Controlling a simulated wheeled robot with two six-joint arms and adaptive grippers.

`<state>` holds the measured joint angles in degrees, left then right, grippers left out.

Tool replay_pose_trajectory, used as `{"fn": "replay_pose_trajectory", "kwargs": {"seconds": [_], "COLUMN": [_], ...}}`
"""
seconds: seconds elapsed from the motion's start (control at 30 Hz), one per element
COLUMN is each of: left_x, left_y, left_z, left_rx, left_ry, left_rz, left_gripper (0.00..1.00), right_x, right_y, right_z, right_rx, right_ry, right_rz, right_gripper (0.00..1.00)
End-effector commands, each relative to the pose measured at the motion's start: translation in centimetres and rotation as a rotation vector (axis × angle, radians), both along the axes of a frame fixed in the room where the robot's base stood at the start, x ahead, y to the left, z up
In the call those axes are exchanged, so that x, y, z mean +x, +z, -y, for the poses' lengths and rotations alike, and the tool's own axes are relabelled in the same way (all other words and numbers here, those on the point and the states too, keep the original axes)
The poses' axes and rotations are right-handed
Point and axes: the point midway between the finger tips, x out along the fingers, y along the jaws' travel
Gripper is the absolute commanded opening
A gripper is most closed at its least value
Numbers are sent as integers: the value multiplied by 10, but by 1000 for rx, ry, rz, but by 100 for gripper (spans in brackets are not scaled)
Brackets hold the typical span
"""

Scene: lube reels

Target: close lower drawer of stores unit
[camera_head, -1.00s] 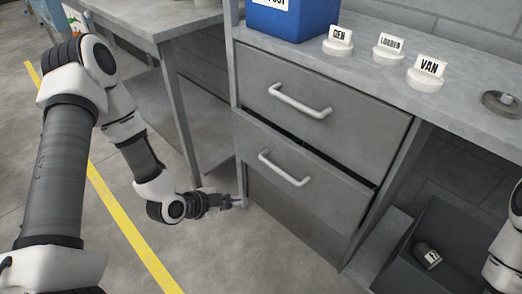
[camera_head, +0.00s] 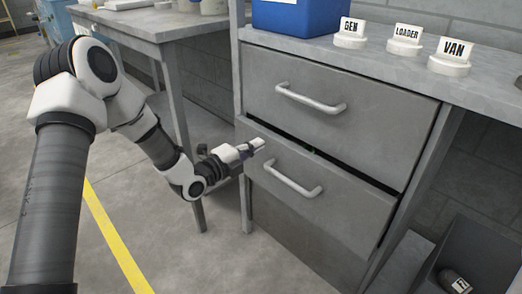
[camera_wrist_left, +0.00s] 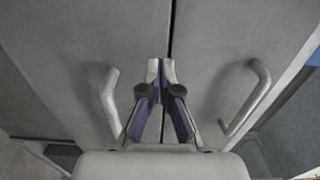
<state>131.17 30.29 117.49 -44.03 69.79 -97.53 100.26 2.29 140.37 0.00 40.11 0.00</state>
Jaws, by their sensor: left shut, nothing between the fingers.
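The grey stores unit has two drawers. The lower drawer (camera_head: 345,205) stands slightly out, with a dark gap along its top edge; its bar handle (camera_head: 292,183) is pale. The upper drawer (camera_head: 375,130) above it looks shut. My left gripper (camera_head: 260,144) is shut and empty, in front of the lower drawer's upper left part, above and left of its handle. In the left wrist view my fingertips (camera_wrist_left: 160,68) lie beside the gap, between the lower handle (camera_wrist_left: 109,102) and the upper handle (camera_wrist_left: 246,98). I cannot tell whether they touch the front. My right gripper is out of view.
A blue bin (camera_head: 290,18) and label stands marked GEN (camera_head: 349,38), LOADER (camera_head: 405,42) and VAN (camera_head: 451,60) sit on the unit's top. A grey table (camera_head: 140,28) stands at the left. A dark bin (camera_head: 412,258) is at the lower right. Floor in front is clear.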

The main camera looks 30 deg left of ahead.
Motion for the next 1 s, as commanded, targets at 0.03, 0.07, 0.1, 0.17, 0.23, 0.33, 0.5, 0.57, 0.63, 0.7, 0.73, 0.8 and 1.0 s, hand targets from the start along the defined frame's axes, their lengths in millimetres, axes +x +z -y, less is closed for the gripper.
{"fn": "replay_pose_trajectory", "kwargs": {"seconds": [0.03, 0.07, 0.1, 0.17, 0.23, 0.33, 0.5, 0.57, 0.63, 0.7, 0.73, 0.8, 1.0], "left_x": [7, 11, 15, 18, 21, 22, 21, 23, 31, 43, 48, 58, 65], "left_y": [-3, -3, -2, -2, -1, 0, 0, 0, -2, -2, -2, -2, 1], "left_z": [3, 4, 6, 7, 8, 8, 8, 8, 11, 15, 16, 21, 23], "left_rx": [2, 2, 2, 0, 0, -1, -1, 0, 3, 4, 6, 4, 0], "left_ry": [-2, -2, -2, 0, 0, 1, 1, 0, -1, 0, 0, -1, 2], "left_rz": [2, 2, 2, 0, -1, -1, -1, -1, -2, -1, 0, -1, 1], "left_gripper": [0, 0, 0, 0, 0, 0, 0, 0, 0, 0, 0, 0, 0], "right_x": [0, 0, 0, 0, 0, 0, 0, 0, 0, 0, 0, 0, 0], "right_y": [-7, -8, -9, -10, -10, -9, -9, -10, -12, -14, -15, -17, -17], "right_z": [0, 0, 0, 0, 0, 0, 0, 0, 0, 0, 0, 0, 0], "right_rx": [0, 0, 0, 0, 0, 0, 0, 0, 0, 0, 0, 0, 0], "right_ry": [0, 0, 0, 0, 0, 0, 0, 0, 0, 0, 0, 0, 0], "right_rz": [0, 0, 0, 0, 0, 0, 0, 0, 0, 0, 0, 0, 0], "right_gripper": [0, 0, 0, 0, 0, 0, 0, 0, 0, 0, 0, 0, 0]}}
